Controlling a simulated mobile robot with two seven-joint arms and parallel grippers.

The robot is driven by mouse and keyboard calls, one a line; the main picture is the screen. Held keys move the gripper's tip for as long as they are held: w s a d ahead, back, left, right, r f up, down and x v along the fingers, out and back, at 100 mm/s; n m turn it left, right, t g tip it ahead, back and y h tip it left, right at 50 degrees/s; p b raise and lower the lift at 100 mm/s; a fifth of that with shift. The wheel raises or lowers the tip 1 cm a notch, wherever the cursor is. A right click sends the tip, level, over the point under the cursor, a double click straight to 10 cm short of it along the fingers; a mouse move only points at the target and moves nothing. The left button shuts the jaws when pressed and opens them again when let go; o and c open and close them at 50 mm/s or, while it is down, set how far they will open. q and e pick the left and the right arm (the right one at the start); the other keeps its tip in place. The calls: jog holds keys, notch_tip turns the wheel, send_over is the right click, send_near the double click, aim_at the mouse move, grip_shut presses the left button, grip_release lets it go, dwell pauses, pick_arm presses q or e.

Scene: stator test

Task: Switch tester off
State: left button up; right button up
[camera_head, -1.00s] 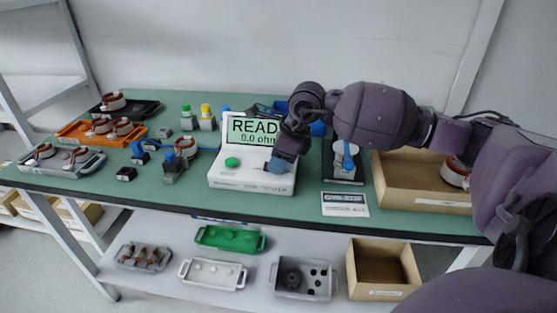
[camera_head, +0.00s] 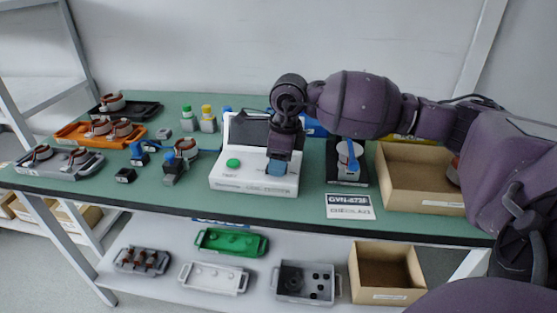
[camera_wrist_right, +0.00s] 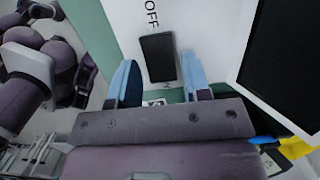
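The tester (camera_head: 228,181) is a white box on the green bench with a green button (camera_head: 233,163) on top. Its screen (camera_head: 244,130) is dark, with no text. My right gripper (camera_head: 277,168) is over the right part of the tester's top, fingers pointing down. In the right wrist view, its two blue fingers (camera_wrist_right: 160,82) are apart with nothing held. A black rocker switch (camera_wrist_right: 158,57) lies between and just beyond them, beside the printed word OFF. The dark screen (camera_wrist_right: 290,65) shows there too. In the head view the gripper hides the switch. My left gripper is not in view.
A stand with a blue-topped part (camera_head: 349,165) and a cardboard box (camera_head: 420,199) stand right of the tester. Small motor-like parts (camera_head: 172,168) and trays (camera_head: 75,170) with copper-wound stators lie left. A label card (camera_head: 350,206) lies near the front edge.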

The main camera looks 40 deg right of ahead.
jog(key=shift+o, duration=1)
pick_arm(q)
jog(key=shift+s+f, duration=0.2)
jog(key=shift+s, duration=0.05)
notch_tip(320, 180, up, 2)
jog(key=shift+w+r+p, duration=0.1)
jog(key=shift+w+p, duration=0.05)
jog(key=shift+p, duration=0.85)
pick_arm(e)
notch_tip(320, 180, up, 11)
jog(key=s, duration=0.1)
jog(key=shift+d, duration=0.45)
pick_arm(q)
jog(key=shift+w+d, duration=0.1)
pick_arm(e)
jog(key=shift+f, duration=0.15)
jog(key=shift+s, duration=0.1)
